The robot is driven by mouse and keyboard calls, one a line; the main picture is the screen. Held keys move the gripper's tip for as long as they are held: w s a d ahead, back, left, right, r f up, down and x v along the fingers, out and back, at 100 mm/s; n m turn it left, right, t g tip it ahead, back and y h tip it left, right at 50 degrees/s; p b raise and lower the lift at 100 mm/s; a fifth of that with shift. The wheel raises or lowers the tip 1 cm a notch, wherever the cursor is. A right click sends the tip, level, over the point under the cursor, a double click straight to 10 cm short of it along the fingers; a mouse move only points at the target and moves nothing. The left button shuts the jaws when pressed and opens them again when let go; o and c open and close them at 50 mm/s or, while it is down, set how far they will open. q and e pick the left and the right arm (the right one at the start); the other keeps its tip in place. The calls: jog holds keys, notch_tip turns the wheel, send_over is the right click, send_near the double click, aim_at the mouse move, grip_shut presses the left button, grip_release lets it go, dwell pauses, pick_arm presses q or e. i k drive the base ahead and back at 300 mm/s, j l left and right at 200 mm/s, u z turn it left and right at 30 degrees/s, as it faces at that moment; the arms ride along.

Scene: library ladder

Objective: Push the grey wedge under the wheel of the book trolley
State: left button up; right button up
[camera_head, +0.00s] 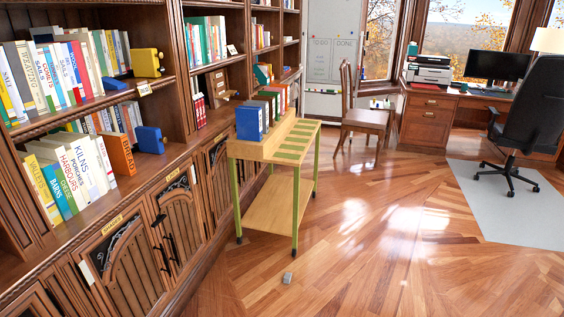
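The book trolley (271,200) stands beside the bookcase, with a wooden top, green legs and a lower shelf. Books stand in a row on its top. A small dark wheel (239,240) shows at the foot of its near left leg, and another wheel (294,252) at its near right leg. A small grey block, which looks like the wedge (287,277), lies on the wooden floor in front of the near right wheel, with a gap between them. Neither of my grippers is in view.
A tall bookcase (110,215) with cupboard doors runs along the left. A wooden chair (366,118) stands behind the trolley. A desk (430,118) and a black office chair (525,110) on a grey mat (520,215) are at the right. The floor right of the trolley is clear.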

aim_at(287, 278)
jog(key=u, duration=0.25)
jog(key=i+u, duration=0.4)
jog(key=i+l+u, duration=0.35)
jog(key=j, duration=0.1)
